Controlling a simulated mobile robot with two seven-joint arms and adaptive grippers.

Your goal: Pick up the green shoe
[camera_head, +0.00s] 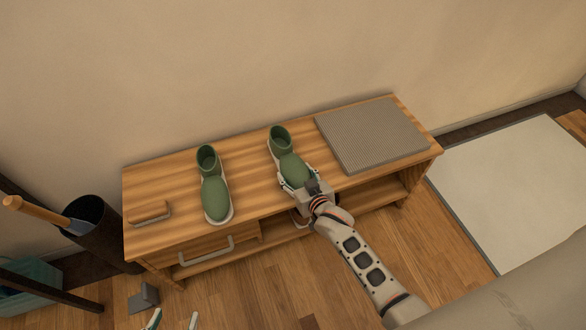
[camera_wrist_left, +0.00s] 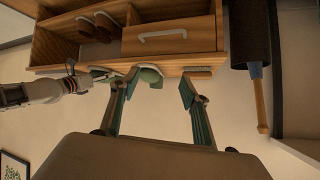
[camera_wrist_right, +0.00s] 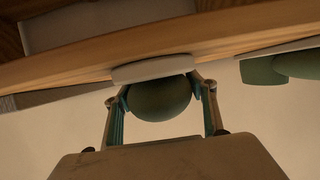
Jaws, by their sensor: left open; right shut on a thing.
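Two green shoes with pale soles stand upright on the wooden bench (camera_head: 250,200): a left one (camera_head: 215,197) and a right one (camera_head: 291,167). My right gripper (camera_head: 294,187) is at the toe of the right shoe. In the right wrist view that shoe's rounded toe (camera_wrist_right: 160,97) sits between my fingers, which are shut on it. Its sole appears at the bench top. The other shoe (camera_wrist_right: 293,66) shows apart at the right there. My left gripper (camera_head: 174,318) is open and empty in front of the bench, its fingers (camera_wrist_left: 155,92) spread in the left wrist view.
A brush (camera_head: 149,212) lies at the bench's left end, and a grey ribbed mat (camera_head: 372,135) at its right. A drawer handle (camera_head: 207,251) sticks out in front. A dark bin (camera_head: 105,235) stands left. Brown shoes (camera_wrist_left: 97,27) sit on the lower shelf.

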